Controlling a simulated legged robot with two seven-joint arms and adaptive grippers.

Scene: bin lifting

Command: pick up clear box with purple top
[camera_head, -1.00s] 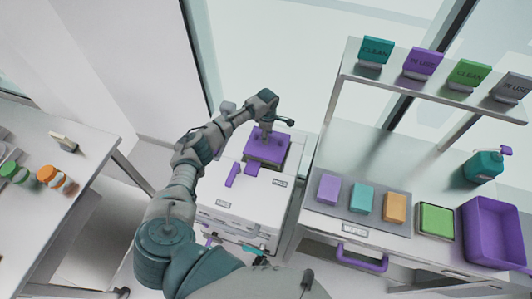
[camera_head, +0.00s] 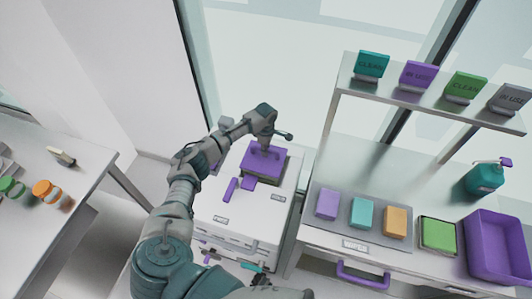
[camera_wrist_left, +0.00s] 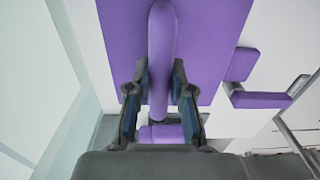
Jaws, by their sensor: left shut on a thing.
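The box with the purple top (camera_head: 264,160) sits on the back of a white cabinet; its sides are mostly hidden from above. My left gripper (camera_head: 265,147) is over it, and the arm partly covers the lid. In the left wrist view, the purple lid (camera_wrist_left: 208,60) fills the upper middle, with a raised purple handle (camera_wrist_left: 161,60) running along it. The left gripper's fingers (camera_wrist_left: 160,100) are on both sides of this handle and shut on it.
The white cabinet (camera_head: 245,215) carries smaller purple pieces (camera_head: 231,188) in front of the box. At right, a bench holds coloured blocks (camera_head: 362,213), a purple bin (camera_head: 495,240) and a teal bottle (camera_head: 486,178) below a sign shelf (camera_head: 440,95). A left table (camera_head: 85,150) holds orange-capped jars (camera_head: 44,189).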

